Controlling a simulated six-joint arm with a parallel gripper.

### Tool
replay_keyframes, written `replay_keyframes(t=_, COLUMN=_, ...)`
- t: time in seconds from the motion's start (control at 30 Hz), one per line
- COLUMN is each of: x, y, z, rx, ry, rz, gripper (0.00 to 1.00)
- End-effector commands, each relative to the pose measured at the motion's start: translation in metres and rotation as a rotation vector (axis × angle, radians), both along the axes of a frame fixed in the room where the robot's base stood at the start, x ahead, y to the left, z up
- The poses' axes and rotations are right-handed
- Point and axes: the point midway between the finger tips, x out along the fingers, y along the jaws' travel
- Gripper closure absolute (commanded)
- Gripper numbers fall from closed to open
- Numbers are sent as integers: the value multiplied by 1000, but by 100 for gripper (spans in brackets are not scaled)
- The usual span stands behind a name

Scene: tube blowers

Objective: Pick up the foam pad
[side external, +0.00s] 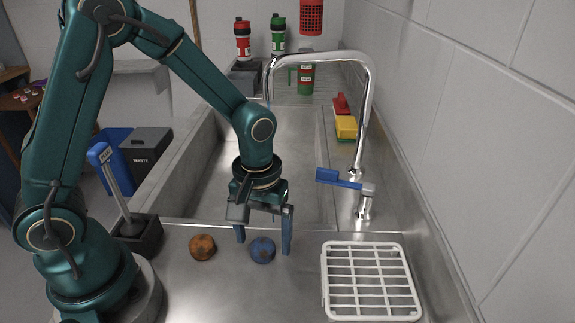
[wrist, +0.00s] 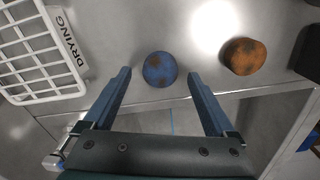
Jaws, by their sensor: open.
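My gripper (side external: 264,243) is open and points down over the steel counter at the front of the sink. A round blue piece with brown patches (side external: 263,250) lies on the counter between its two fingers. In the wrist view the blue piece (wrist: 160,69) sits between the fingertips (wrist: 159,73), with a gap on each side. A round orange-brown piece with dark patches (side external: 202,247) lies to its left, outside the fingers; it is on the right in the wrist view (wrist: 243,56). I cannot tell for sure which piece is the foam pad.
A white drying rack (side external: 371,280) stands at the right. A tall tap (side external: 368,110) with a blue lever (side external: 338,179) rises behind it. The sink basin (side external: 300,170) looks empty. A black holder (side external: 137,236) stands left.

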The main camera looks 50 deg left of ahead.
Motion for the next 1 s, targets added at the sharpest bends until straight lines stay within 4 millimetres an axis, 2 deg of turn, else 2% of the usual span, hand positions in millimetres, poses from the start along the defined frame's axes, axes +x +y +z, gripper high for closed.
replay_keyframes(t=0.33, x=0, y=0, z=-6, rx=0, ry=-1, rz=0, gripper=9)
replay_keyframes(t=0.37, x=0, y=0, z=-6, rx=0, ry=-1, rz=0, gripper=13)
replay_keyframes(t=0.5, x=0, y=0, z=-6, rx=0, ry=-1, rz=0, gripper=67)
replay_keyframes(t=0.57, x=0, y=0, z=-6, rx=0, ry=-1, rz=0, gripper=90)
replay_keyframes(t=0.6, x=0, y=0, z=-6, rx=0, ry=-1, rz=0, gripper=97)
replay_keyframes(t=1.0, x=1, y=0, z=0, rx=-1, ry=-5, rz=0, gripper=97)
